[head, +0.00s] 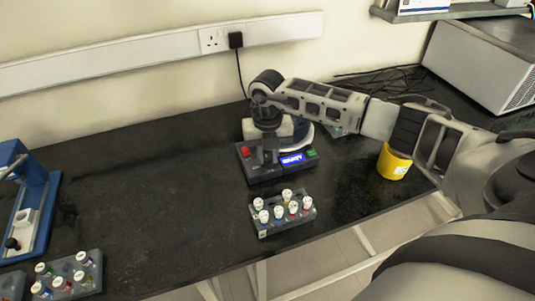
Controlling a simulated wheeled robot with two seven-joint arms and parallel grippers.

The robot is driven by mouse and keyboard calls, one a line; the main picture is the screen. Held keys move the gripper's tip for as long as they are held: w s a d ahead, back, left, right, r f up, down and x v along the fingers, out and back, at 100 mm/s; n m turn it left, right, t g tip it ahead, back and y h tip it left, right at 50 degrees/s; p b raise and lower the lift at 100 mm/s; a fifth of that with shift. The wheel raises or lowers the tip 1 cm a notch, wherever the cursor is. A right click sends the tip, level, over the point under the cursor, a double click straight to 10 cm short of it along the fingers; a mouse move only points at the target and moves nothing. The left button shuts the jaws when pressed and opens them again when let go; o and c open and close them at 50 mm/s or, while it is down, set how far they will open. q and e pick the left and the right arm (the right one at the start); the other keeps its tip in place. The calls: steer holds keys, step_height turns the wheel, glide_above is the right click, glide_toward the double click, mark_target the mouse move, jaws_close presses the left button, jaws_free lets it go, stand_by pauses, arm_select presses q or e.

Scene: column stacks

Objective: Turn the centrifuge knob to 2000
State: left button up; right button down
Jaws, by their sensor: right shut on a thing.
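The centrifuge (262,172) stands in the middle of the dark bench, with a dark front panel, a lit blue display (291,159), a red button (246,151) and a green button (311,153). The display text is too small to read. My right gripper (268,158) reaches down over the front panel, left of the display, and is shut on the knob. The knob itself is hidden by the gripper, so its setting cannot be seen. My left gripper is not in view.
A rack of capped tubes (262,231) stands just in front of the centrifuge. Another rack (88,284) and a blue device (39,214) are at the left. A yellow container (392,163) stands right, under my arm. The bench between is clear.

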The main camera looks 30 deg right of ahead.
steer(key=n+b, duration=0.1)
steer(key=n, duration=0.1)
steer(key=shift+n+b, duration=0.3)
steer(key=shift+n, duration=0.1)
steer(key=shift+n+b, duration=0.5)
steer(key=shift+n, duration=0.4)
steer(key=n+b, duration=0.2)
steer(key=n, duration=0.2)
steer(key=shift+n, duration=0.3)
steer(key=n+b, duration=0.2)
steer(key=n, duration=0.1)
steer(key=shift+w+n, duration=0.1)
steer(key=shift+n, duration=0.2)
steer(key=n+b, duration=0.1)
steer(key=n, duration=0.2)
steer(key=shift+n+b, duration=0.35)
steer(key=shift+n, duration=0.25)
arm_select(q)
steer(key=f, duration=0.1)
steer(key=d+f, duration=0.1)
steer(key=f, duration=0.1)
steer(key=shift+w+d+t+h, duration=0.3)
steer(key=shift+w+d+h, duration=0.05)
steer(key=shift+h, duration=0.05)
arm_select(e)
steer(key=shift+r, duration=0.1)
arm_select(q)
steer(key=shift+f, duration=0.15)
